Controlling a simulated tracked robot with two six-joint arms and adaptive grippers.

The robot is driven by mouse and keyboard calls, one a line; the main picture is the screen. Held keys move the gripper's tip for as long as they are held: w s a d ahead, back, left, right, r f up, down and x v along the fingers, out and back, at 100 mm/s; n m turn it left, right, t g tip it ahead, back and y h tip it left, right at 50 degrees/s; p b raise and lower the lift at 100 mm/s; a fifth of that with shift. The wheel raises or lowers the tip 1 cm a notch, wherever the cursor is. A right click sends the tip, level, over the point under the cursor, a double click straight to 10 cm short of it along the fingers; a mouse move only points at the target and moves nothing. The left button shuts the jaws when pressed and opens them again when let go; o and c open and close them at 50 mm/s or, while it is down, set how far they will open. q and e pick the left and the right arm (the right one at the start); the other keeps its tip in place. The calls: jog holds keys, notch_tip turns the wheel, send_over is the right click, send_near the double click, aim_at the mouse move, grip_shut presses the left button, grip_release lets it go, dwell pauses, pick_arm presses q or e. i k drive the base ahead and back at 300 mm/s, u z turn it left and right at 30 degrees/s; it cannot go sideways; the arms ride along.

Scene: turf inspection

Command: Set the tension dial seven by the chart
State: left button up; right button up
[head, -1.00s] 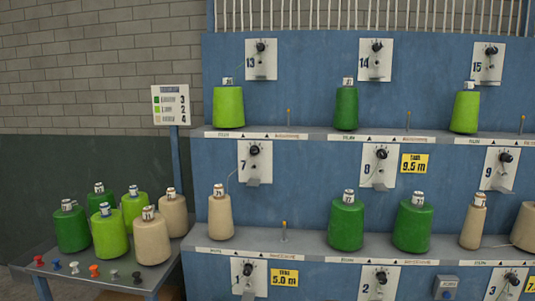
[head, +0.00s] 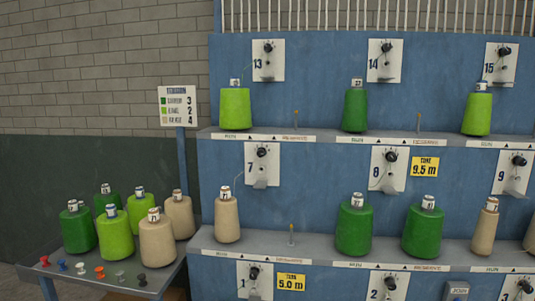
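Tension dial seven (head: 262,152) is a black knob on a white plate marked 7, in the middle row of the blue rack in the head view. A beige yarn cone (head: 227,216) stands on the shelf below and left of it, with a thin thread running up toward the plate. The chart (head: 178,106) is a white board on a blue post left of the rack. It shows a dark green swatch with 3, a light green one with 2 and a beige one with 4. The dial's setting is too small to read. Neither gripper is in view.
A side table (head: 150,284) at lower left holds several green and beige cones and a row of coloured pegs. Dial eight (head: 390,157) sits right of dial seven, beside a yellow 9.5 m tag (head: 424,167). A short upright peg (head: 291,234) stands on the middle shelf.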

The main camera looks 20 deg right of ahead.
aim_at(260, 153)
jog(key=i, duration=0.9)
jog(key=u, duration=0.05)
